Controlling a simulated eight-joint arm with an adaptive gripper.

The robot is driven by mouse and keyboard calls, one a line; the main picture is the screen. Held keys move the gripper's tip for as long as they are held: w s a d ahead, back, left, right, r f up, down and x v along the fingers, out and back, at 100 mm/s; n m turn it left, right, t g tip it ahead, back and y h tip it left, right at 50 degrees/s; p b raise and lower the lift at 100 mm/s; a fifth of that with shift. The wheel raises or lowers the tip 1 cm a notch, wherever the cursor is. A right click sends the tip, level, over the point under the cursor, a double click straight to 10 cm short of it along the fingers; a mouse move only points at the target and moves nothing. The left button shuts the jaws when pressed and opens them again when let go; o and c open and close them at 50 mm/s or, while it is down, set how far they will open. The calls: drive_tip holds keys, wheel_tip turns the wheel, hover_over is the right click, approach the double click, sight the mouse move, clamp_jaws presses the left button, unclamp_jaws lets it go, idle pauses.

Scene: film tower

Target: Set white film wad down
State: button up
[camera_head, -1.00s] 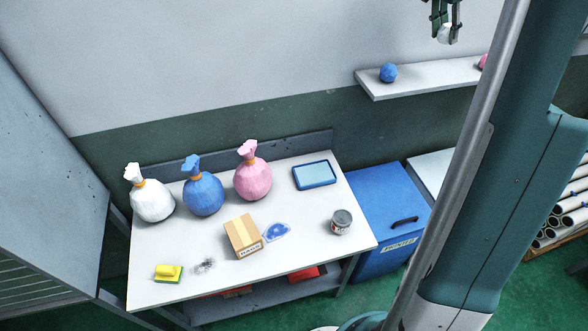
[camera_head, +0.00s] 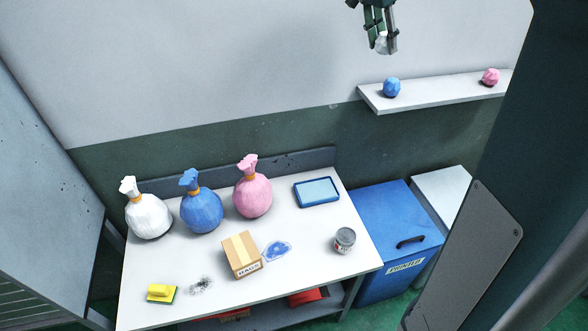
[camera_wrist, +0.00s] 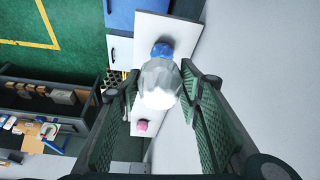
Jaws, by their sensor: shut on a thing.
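My gripper (camera_head: 380,42) is at the top of the head view, in front of the pale wall, above and a little left of the wall shelf. It is shut on the white film wad (camera_head: 382,43), which shows between the fingertips. In the wrist view the white film wad (camera_wrist: 159,84) sits between the two green finger pads and looks pale and translucent. The shelf (camera_head: 440,90) holds a blue wad (camera_head: 391,87) near its left end and a pink wad (camera_head: 490,77) toward its right. The wad is apart from the shelf.
The table (camera_head: 310,255) below carries a white bag (camera_head: 148,215), a blue bag (camera_head: 201,210), a pink bag (camera_head: 252,193), a carton (camera_head: 241,255), a tray (camera_head: 317,192), a tin (camera_head: 344,240) and a sponge (camera_head: 161,293). A blue bin (camera_head: 385,225) stands beside it. The shelf between the wads is clear.

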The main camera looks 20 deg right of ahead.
drive_tip(key=s+a+f+n+b, duration=0.1)
drive_tip(key=s+a+b, duration=0.2)
drive_tip(key=s+a, duration=0.65)
drive_tip(key=s+a+f+n+t+b, duration=0.1)
drive_tip(key=s+a+b, duration=0.25)
drive_tip(key=a, duration=1.05)
drive_tip(key=s+a+n+b, duration=0.1)
drive_tip(key=s+a+b, duration=0.1)
drive_tip(key=s+a, duration=0.7)
wheel_tip(320, 180, down, 45)
drive_tip(key=w+a, duration=0.1)
drive_tip(key=shift+w+a+m, duration=0.3)
drive_tip(key=shift+w+a, duration=0.1)
drive_tip(key=shift+f+b, duration=0.4)
drive_tip(key=shift+f, duration=2.45)
drive_tip(key=shift+f+b, duration=0.4)
drive_tip(key=shift+f, duration=1.7)
drive_tip(key=shift+f, duration=0.2)
